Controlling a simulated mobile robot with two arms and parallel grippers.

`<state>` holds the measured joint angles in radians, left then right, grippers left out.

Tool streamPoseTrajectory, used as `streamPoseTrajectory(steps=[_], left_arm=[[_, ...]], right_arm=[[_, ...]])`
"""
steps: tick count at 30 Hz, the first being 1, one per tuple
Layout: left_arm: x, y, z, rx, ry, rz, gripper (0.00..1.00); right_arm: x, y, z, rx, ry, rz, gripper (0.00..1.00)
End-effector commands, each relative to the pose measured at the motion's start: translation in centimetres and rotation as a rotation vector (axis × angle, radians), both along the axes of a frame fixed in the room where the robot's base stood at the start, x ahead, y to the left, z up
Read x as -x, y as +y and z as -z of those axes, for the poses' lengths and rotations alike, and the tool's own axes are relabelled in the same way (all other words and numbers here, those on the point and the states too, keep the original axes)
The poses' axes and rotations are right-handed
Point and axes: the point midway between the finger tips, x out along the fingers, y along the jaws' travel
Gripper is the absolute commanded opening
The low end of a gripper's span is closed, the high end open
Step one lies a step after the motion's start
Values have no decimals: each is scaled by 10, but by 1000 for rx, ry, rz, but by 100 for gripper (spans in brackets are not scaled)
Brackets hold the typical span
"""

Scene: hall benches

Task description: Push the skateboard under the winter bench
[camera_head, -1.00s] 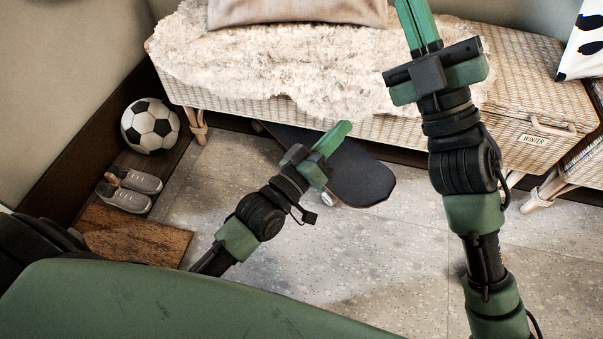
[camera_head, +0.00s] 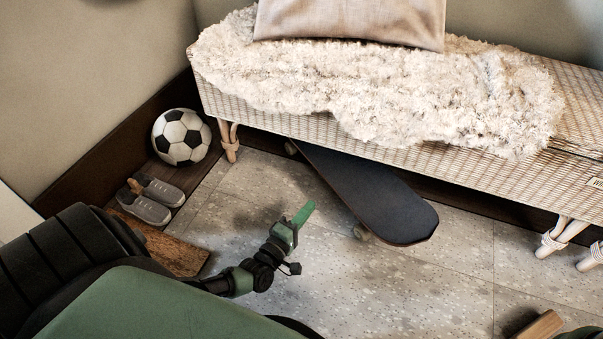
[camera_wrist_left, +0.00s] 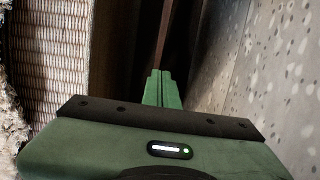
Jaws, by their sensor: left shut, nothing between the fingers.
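The skateboard (camera_head: 370,190) has a dark deck and pale wheels. It lies slantwise on the floor, its far end under the wicker bench (camera_head: 290,122) and its near end out in front. The bench carries a label cut off at the right edge of the head view. Its wicker (camera_wrist_left: 50,45) also shows in the left wrist view. My left gripper (camera_head: 304,214) is shut and empty, left of the skateboard's near end and apart from it in the picture. Its closed fingers also show in the wrist view (camera_wrist_left: 162,88). My right gripper is out of view.
A football (camera_head: 181,137) and grey shoes (camera_head: 150,200) stand at the left wall, near a brown mat (camera_head: 175,250). Bench legs (camera_head: 230,142) stand left and right of the skateboard. A light wooden piece (camera_head: 540,326) shows at the bottom right.

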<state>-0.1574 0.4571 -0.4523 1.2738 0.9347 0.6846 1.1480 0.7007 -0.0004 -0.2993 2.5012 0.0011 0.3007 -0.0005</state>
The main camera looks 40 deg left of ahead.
Motion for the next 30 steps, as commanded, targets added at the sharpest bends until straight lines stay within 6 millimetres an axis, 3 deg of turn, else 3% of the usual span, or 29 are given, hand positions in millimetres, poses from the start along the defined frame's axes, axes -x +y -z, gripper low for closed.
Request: streamPoseTrajectory(steps=[1, 5, 12, 30], left_arm=[[-13, 0, 4, 1, -6, 0, 0], [-39, 0, 3, 1, -5, 0, 0], [-60, -23, 1, 2, -2, 0, 0], [-59, -33, -2, 0, 1, 1, 0]], right_arm=[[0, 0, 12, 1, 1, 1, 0], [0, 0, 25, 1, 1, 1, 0], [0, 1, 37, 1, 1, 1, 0], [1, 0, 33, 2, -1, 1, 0]])
